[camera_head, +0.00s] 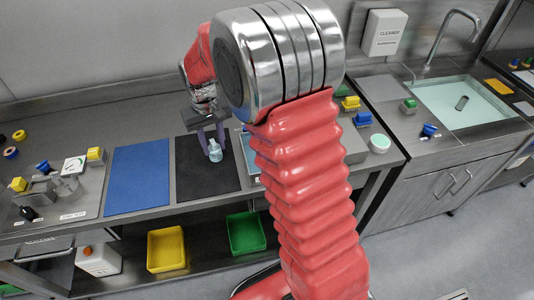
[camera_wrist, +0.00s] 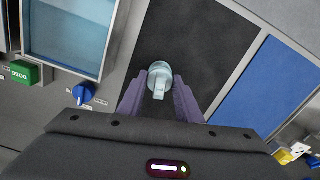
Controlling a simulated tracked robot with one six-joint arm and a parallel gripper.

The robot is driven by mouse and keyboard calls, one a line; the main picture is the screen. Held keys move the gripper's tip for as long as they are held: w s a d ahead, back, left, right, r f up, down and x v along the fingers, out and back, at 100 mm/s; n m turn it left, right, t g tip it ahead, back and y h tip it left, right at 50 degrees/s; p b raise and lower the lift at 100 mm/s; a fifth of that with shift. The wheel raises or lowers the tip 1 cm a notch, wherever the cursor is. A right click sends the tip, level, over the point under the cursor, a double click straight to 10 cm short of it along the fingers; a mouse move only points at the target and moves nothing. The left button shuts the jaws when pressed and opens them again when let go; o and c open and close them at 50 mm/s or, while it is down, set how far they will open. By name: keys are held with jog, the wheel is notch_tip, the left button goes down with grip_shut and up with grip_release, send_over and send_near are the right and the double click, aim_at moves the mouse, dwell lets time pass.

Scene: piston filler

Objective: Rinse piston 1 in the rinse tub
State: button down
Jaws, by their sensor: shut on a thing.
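My gripper (camera_head: 211,138) is over the black mat on the bench. Its two purple fingers are shut on a small pale blue, glassy piece (camera_head: 215,152). In the wrist view this piece (camera_wrist: 159,76) shows a round part and a narrow tab between the fingertips. I see no number on it and cannot tell if it is piston 1, or if it touches the mat. A sink basin (camera_head: 440,92) with pale green water is at the right, under a tap. A grey cylinder (camera_head: 461,103) lies in it. A shallow tub with bluish contents (camera_wrist: 68,38) is left of the mat in the wrist view.
The black mat (camera_head: 190,181) is otherwise clear, with a blue mat (camera_head: 138,178) beside it. A green button block (camera_wrist: 24,73) and blue knob (camera_wrist: 83,94) are near the shallow tub. Yellow and green bins (camera_head: 246,232) stand on the lower shelf. My arm hides part of the bench.

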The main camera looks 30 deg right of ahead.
jog(key=shift+w+d+f, duration=0.15)
jog(key=shift+w+d, duration=0.05)
jog(key=shift+w, duration=0.25)
jog(key=shift+w+d+f, duration=0.1)
jog(key=shift+w+d, duration=0.1)
jog(key=shift+w, duration=0.25)
jog(key=shift+s, duration=0.1)
jog(key=shift+s+a, duration=0.2)
jog(key=shift+s, duration=0.4)
jog(key=shift+s+a, duration=0.15)
jog(key=shift+s, duration=0.4)
jog(key=shift+w, duration=0.1)
jog(key=shift+w+d+r, duration=0.1)
jog(key=shift+w+d, duration=0.05)
jog(key=shift+w, duration=0.45)
jog(key=shift+w+d, duration=0.15)
jog(key=shift+w, duration=0.45)
jog(key=shift+s, duration=0.2)
jog(key=shift+s+a, duration=0.15)
jog(key=shift+s, duration=0.4)
jog(key=shift+s+a, duration=0.15)
jog(key=shift+s, duration=0.35)
